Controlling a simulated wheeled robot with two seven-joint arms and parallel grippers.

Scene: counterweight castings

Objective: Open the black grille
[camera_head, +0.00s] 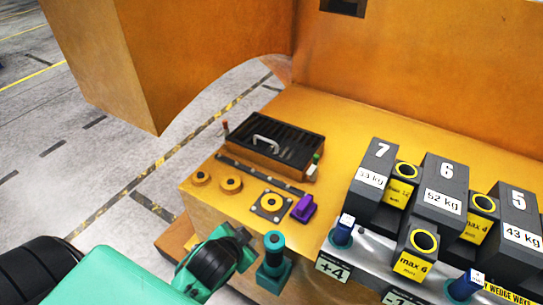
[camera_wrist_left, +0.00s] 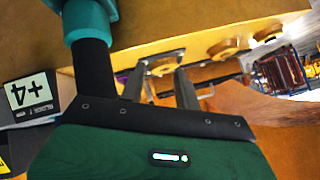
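The black grille (camera_head: 277,143) is a slatted dark lid with a pale metal handle (camera_head: 266,143). It lies shut on a low box at the back left of the yellow bench in the head view. My left gripper (camera_head: 245,239) is at the bench's front left edge, in front of and below the grille, and apart from it. In the left wrist view the two grey fingers of my left gripper (camera_wrist_left: 163,78) stand apart with nothing between them. I cannot make out the grille for sure in that view. My right gripper is not in view.
A teal-and-black post (camera_head: 273,258) stands just right of my left gripper; it looms close in the wrist view (camera_wrist_left: 92,40). Round knobs (camera_head: 231,184), a yellow-ringed button plate (camera_head: 271,204) and a purple block (camera_head: 303,208) lie before the grille. Grey numbered castings (camera_head: 442,196) crowd the right.

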